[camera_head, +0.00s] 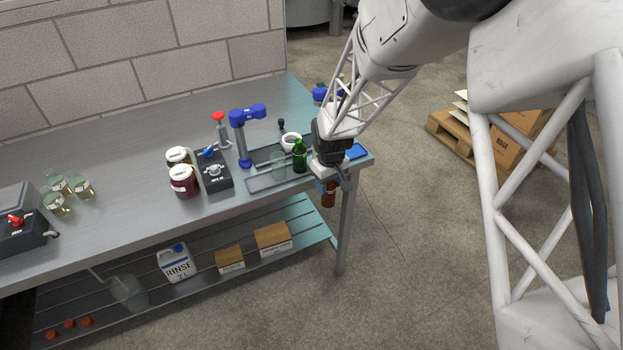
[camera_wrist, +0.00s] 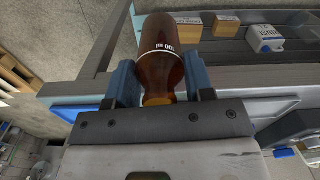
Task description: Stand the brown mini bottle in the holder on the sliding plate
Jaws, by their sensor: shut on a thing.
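The brown mini bottle (camera_head: 328,196) is in my gripper (camera_head: 330,181), just off the front right corner of the bench. In the wrist view the bottle (camera_wrist: 160,48), marked "100 ml", sits between the two blue-grey fingers of my gripper (camera_wrist: 160,82), which are shut on it. In the head view a white ring (camera_head: 291,140), which looks like the holder, stands on the bench behind a green bottle (camera_head: 300,158). The sliding plate seems to be the grey framed part there; my wrist hides some of this area.
A clear glass (camera_head: 278,168) stands beside the green bottle. A blue-topped post (camera_head: 241,135), a dark valve box (camera_head: 212,172) and dark red jars (camera_head: 184,182) stand to the left. A blue pad (camera_head: 356,151) lies at the bench's right end.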

